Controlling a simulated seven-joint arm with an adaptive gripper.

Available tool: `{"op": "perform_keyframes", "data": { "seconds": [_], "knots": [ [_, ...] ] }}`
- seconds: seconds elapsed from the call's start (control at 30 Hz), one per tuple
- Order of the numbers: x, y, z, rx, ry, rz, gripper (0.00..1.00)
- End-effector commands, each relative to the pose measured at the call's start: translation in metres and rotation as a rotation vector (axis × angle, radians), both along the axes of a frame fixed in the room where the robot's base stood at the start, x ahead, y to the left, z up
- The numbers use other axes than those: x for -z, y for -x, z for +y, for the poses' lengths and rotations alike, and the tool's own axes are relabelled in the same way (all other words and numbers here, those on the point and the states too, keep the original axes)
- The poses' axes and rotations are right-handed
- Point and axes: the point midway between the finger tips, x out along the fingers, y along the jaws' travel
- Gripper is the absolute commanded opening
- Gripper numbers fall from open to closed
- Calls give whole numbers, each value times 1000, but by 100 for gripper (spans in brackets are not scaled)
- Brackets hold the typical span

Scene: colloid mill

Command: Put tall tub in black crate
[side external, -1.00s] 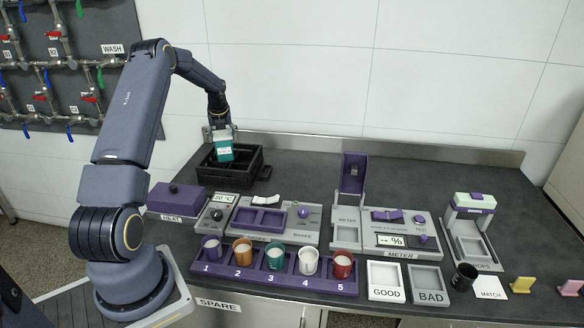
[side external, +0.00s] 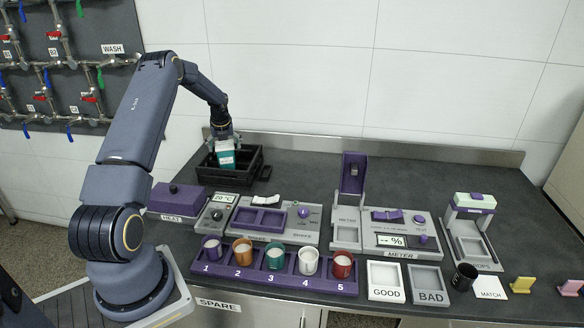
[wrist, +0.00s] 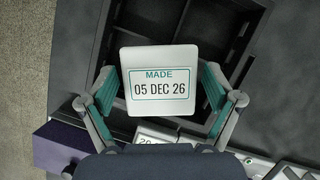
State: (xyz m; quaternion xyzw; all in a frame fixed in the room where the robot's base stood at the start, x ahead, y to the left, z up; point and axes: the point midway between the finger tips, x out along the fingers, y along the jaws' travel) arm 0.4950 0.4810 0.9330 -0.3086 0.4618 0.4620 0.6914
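The crate (wrist: 240,75) shows dark walls and dividers around the tub. The tub's base is hidden by the crate's front wall.
A purple HEAT box (side external: 176,198) stands in front of the crate at the left. A grey dial unit (side external: 215,214) and a SHAKE unit (side external: 270,221) stand in front. A purple rack (side external: 215,270) holds several cups. The counter right of the crate is clear.

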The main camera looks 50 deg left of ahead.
Motion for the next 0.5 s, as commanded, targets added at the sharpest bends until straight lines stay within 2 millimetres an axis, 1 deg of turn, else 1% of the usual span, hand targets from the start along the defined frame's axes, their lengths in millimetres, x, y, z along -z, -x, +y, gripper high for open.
{"op": "perform_keyframes", "data": {
  "seconds": [0.33,0.43,0.5],
  "knots": [
    [-2,0,0,0,-1,0,95],
    [-11,0,-1,0,-2,-2,95],
    [-22,2,-5,0,-2,-2,95]
  ]
}}
